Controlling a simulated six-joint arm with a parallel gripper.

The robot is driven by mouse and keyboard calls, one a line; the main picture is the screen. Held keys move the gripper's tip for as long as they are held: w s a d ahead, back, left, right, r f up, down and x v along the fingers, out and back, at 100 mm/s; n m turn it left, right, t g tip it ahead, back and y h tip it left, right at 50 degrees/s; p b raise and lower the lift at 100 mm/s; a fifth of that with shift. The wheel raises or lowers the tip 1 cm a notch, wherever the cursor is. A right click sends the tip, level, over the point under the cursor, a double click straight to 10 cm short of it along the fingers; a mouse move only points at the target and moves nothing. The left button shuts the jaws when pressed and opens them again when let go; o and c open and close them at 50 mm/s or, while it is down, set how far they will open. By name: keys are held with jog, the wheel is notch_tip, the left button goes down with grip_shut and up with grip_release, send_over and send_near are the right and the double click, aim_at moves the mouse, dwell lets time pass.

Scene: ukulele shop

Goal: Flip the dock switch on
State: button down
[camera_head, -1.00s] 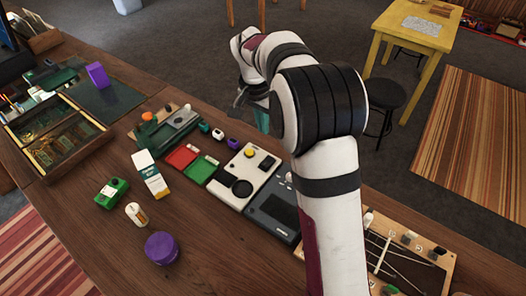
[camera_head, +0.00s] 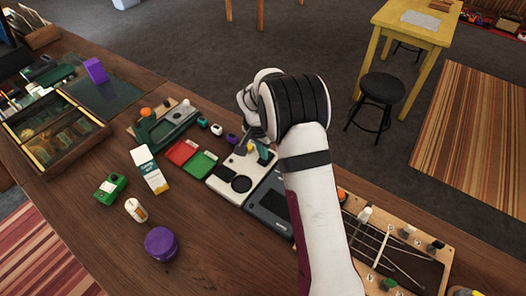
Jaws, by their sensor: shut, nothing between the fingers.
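A cream-white panel (camera_head: 222,186) with a round black disc (camera_head: 241,183) and a small yellow part (camera_head: 250,147) lies on the wooden bench; it may be the dock. I cannot pick out its switch for certain. My gripper (camera_head: 243,146) is shut and empty, over the far end of this panel. It hides part of that end, and a teal part of it shows beside the yellow part. I cannot tell whether it touches the panel.
A dark grey device (camera_head: 270,208) adjoins the panel, partly behind my arm. Red (camera_head: 181,152) and green (camera_head: 202,163) trays lie to its left. A carton (camera_head: 150,170), green box (camera_head: 110,189), white bottle (camera_head: 136,210) and purple tub (camera_head: 161,243) stand nearer. The front bench is clear.

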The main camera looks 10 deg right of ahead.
jog(key=shift+s+a+f, duration=0.1)
jog(key=shift+s+f, duration=0.05)
jog(key=shift+f, duration=0.2)
dwell(0.3)
jog(key=shift+w+d+r, duration=0.25)
jog(key=shift+w+d, duration=0.3)
